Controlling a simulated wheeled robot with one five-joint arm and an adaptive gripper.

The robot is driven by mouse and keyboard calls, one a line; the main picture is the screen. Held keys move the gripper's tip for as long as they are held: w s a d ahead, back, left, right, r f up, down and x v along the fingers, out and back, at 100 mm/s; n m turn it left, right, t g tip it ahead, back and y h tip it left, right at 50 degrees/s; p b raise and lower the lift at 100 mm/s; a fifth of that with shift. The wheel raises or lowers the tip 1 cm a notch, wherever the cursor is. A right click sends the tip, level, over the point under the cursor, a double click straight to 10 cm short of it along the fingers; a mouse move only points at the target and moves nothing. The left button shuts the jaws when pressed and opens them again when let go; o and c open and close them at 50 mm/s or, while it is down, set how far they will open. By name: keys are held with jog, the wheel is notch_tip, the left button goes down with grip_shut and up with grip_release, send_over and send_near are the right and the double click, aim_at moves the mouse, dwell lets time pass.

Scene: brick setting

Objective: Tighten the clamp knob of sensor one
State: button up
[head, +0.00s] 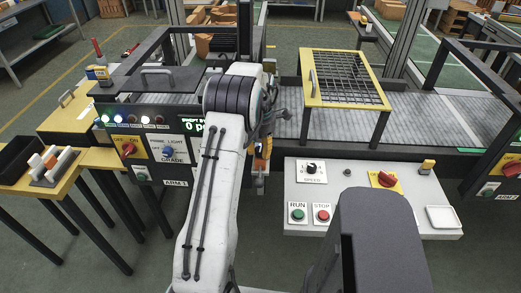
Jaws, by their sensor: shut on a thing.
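My white arm reaches forward over the near edge of the conveyor (430,112) in the head view. My gripper (262,168) is mostly hidden behind the arm's front link, with orange and grey parts showing beside the conveyor's near side. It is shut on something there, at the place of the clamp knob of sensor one. The knob itself is hidden, so I cannot tell how it is turned. No label for sensor one is readable.
Right of my gripper is a white control panel (335,222) with RUN, STOP and a speed dial. A yellow-framed mesh guard (390,102) stands over the belt. Left are a grading panel (168,170) and a yellow table (60,192) with a small rack.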

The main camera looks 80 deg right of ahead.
aim_at(261, 149)
jog(key=shift+f+m, duration=0.1)
jog(key=shift+m, duration=1.8)
jog(key=shift+a, duration=0.1)
jog(key=o, duration=1.2)
notch_tip(261, 149, up, 12)
